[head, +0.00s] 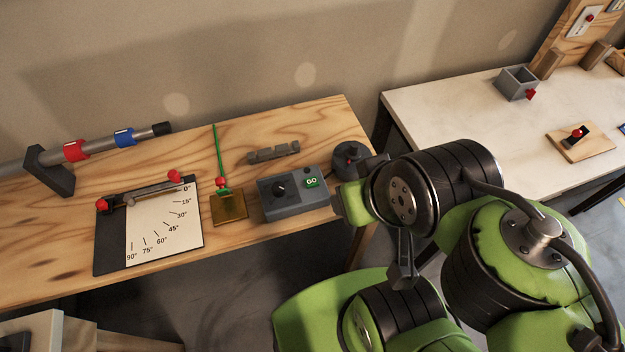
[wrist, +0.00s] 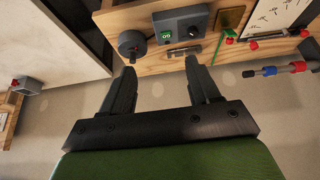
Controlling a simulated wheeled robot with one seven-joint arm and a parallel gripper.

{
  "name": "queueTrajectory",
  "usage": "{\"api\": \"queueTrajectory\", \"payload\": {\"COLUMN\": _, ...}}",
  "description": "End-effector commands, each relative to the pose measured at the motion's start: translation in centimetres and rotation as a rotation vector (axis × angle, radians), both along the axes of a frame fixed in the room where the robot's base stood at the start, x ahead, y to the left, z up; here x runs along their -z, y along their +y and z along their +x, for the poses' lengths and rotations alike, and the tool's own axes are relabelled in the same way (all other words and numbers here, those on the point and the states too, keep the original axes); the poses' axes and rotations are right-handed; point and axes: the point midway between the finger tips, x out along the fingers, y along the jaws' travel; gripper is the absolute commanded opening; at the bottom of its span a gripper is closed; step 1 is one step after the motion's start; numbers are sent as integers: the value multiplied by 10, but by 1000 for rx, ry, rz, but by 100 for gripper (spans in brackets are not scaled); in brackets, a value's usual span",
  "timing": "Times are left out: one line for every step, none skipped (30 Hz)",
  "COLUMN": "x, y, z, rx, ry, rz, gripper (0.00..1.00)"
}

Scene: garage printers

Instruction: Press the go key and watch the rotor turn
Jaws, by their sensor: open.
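The green GO key (head: 312,182) sits on the sloped top of a grey control box (head: 288,208), which also has a black knob. In the wrist view the key (wrist: 166,36) and box (wrist: 194,17) appear turned around, beyond my fingers. A dark round device (head: 346,160), likely the rotor, stands just right of the box; it also shows in the wrist view (wrist: 130,42). I cannot tell from one moment whether it turns. My gripper (wrist: 160,70) is open and empty, its fingers apart from the box. In the head view my arm largely hides the gripper.
The wooden bench (head: 90,150) also holds an angle board (head: 160,230), a brass-coloured block (head: 229,208) with a green rod, a grey notched bar (head: 273,152) and a banded tube (head: 98,144). A white table (head: 440,110) with a grey open box (head: 516,84) stands right, past a gap.

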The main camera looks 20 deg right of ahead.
Motion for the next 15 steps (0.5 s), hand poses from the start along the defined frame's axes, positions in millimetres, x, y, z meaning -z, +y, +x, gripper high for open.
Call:
{"api": "queueTrajectory", "payload": {"x": 0, "y": 0, "z": 0, "rx": 0, "ry": 0, "rz": 0, "gripper": 61}}
{"api": "queueTrajectory", "payload": {"x": 0, "y": 0, "z": 0, "rx": 0, "ry": 0, "rz": 0, "gripper": 61}}
{"api": "queueTrajectory", "payload": {"x": 0, "y": 0, "z": 0, "rx": 0, "ry": 0, "rz": 0, "gripper": 61}}
{"api": "queueTrajectory", "payload": {"x": 0, "y": 0, "z": 0, "rx": 0, "ry": 0, "rz": 0, "gripper": 61}}
{"api": "queueTrajectory", "payload": {"x": 0, "y": 0, "z": 0, "rx": 0, "ry": 0, "rz": 0, "gripper": 56}}
{"api": "queueTrajectory", "payload": {"x": 0, "y": 0, "z": 0, "rx": 0, "ry": 0, "rz": 0, "gripper": 50}}
{"api": "queueTrajectory", "payload": {"x": 0, "y": 0, "z": 0, "rx": 0, "ry": 0, "rz": 0, "gripper": 46}}
{"api": "queueTrajectory", "payload": {"x": 0, "y": 0, "z": 0, "rx": 0, "ry": 0, "rz": 0, "gripper": 41}}
{"api": "queueTrajectory", "payload": {"x": 0, "y": 0, "z": 0, "rx": 0, "ry": 0, "rz": 0, "gripper": 35}}
{"api": "queueTrajectory", "payload": {"x": 0, "y": 0, "z": 0, "rx": 0, "ry": 0, "rz": 0, "gripper": 30}}
{"api": "queueTrajectory", "payload": {"x": 0, "y": 0, "z": 0, "rx": 0, "ry": 0, "rz": 0, "gripper": 26}}
{"api": "queueTrajectory", "payload": {"x": 0, "y": 0, "z": 0, "rx": 0, "ry": 0, "rz": 0, "gripper": 20}}
{"api": "queueTrajectory", "payload": {"x": 0, "y": 0, "z": 0, "rx": 0, "ry": 0, "rz": 0, "gripper": 15}}
{"api": "queueTrajectory", "payload": {"x": 0, "y": 0, "z": 0, "rx": 0, "ry": 0, "rz": 0, "gripper": 10}}
{"api": "queueTrajectory", "payload": {"x": 0, "y": 0, "z": 0, "rx": 0, "ry": 0, "rz": 0, "gripper": 4}}
